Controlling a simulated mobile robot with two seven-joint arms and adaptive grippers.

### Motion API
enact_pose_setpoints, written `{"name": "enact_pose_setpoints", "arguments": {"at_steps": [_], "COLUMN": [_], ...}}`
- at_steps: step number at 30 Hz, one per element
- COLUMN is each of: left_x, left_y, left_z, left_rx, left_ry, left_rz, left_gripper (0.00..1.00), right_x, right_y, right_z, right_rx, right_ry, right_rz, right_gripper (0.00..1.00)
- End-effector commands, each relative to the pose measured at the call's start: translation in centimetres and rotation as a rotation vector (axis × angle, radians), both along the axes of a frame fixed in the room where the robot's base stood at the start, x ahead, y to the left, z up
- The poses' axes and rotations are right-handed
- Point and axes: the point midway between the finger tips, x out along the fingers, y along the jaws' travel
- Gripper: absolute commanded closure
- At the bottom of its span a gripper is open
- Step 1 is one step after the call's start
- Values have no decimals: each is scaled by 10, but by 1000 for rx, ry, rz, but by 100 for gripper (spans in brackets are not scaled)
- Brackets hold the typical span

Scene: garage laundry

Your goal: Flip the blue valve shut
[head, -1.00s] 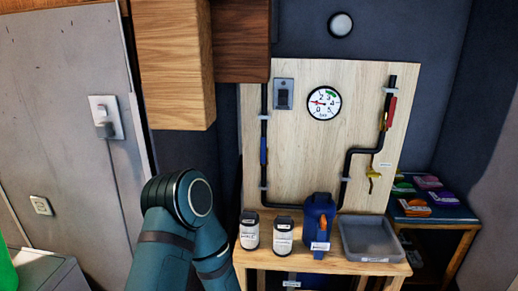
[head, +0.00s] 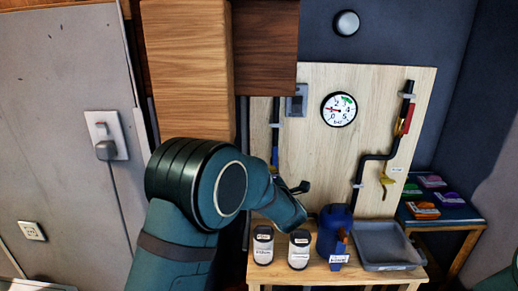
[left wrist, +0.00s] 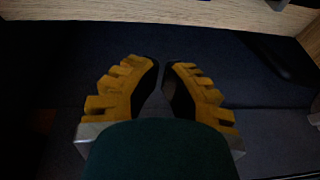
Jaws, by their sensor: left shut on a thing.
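The blue valve (head: 275,158) is on the left black pipe of the wooden board. Its blue handle stands upright along the pipe, and its lower part is hidden by my left arm. My left gripper (head: 302,187) is just right of and below the blue handle in the head view, small and partly hidden by the wrist. In the left wrist view its yellow-ribbed fingers (left wrist: 160,65) are drawn close together. What is between them cannot be made out. My right gripper is not in view.
A wooden cabinet (head: 187,70) hangs close above my left arm.

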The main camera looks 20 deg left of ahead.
Motion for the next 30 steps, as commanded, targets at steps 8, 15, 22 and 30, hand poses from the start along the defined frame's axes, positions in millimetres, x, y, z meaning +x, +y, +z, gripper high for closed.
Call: {"name": "enact_pose_setpoints", "arguments": {"at_steps": [8,15,22,30], "left_x": [1,1,16,59], "left_y": [2,2,14,44], "left_z": [27,26,25,25], "left_rx": [-47,-46,-44,-43], "left_ry": [-92,-89,-88,-88], "left_rz": [50,49,51,51], "left_gripper": [100,100,100,100], "right_x": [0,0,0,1], "right_y": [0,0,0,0], "right_z": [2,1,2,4], "right_rx": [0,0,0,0], "right_ry": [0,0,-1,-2], "right_rz": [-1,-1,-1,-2], "right_gripper": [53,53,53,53]}}
